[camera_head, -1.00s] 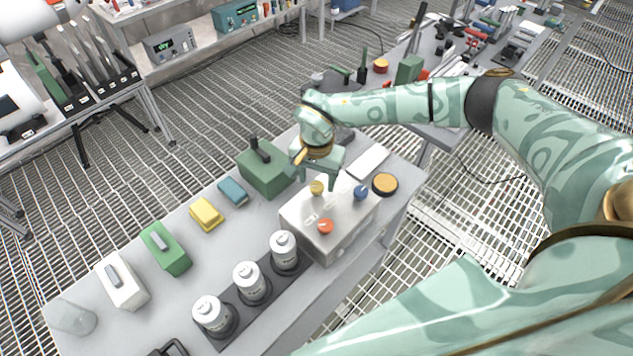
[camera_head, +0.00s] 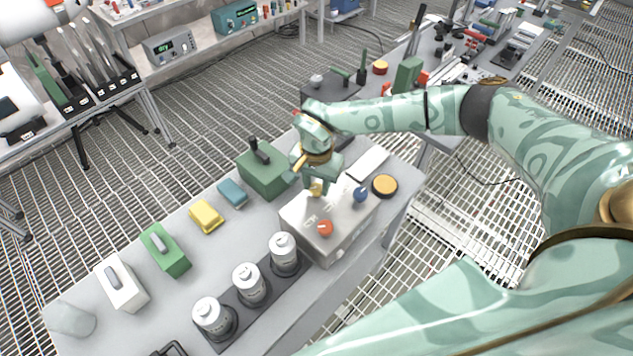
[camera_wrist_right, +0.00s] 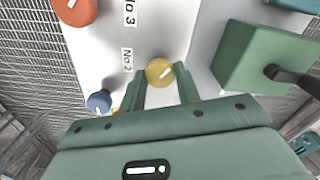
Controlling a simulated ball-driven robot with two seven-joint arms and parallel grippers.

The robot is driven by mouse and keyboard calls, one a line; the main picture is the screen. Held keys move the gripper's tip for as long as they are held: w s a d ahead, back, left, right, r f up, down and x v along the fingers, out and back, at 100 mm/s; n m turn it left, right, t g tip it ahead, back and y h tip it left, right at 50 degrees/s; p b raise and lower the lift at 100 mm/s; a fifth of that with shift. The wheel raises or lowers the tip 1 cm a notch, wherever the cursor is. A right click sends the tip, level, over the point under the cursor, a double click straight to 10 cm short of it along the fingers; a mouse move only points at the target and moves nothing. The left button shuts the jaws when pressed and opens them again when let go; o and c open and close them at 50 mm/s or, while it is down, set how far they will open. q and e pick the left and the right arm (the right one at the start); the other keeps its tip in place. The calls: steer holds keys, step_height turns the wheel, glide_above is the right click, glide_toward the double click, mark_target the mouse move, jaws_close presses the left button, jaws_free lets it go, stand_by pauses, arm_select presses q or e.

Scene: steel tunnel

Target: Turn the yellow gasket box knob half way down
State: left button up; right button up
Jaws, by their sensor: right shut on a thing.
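The gasket box (camera_head: 346,222) is a pale grey box on the near bench, with three round knobs on its top. The yellow knob (camera_head: 316,188) is at the back left, partly hidden by my right gripper (camera_head: 318,184). In the right wrist view the yellow knob (camera_wrist_right: 160,72) shows a pale pointer line and sits between the two green fingers of my right gripper (camera_wrist_right: 160,84), which is shut on it. The orange-red knob (camera_head: 325,228) is at the front and the blue knob (camera_head: 361,194) at the right. My left gripper is not in view.
A green box with a dark handle (camera_head: 264,172) stands just left of the gasket box. Several white-topped canisters (camera_head: 284,250) stand in front. A round orange-topped item (camera_head: 384,185) and a white flat slab (camera_head: 368,162) lie to the right and behind.

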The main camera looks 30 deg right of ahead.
steer(key=m, duration=0.1)
steer(key=m+p, duration=0.1)
steer(key=shift+r+m, duration=0.2)
steer(key=shift+m, duration=0.1)
steer(key=m+p, duration=0.2)
steer(key=m, duration=0.2)
steer(key=shift+w+m, duration=0.1)
steer(key=shift+m, duration=0.2)
steer(key=m+p, duration=0.2)
steer(key=m, duration=0.1)
steer(key=shift+m, duration=0.3)
steer(key=m+p, duration=0.2)
steer(key=m, duration=0.2)
steer(key=m+p, duration=0.2)
steer(key=m, duration=0.2)
steer(key=m+p, duration=0.1)
steer(key=m, duration=0.2)
steer(key=shift+m+p, duration=0.3)
steer(key=m+p, duration=0.2)
steer(key=m, duration=0.3)
steer(key=shift+w+m+p, duration=0.1)
steer(key=shift+m+p, duration=0.2)
steer(key=shift+m, duration=0.4)
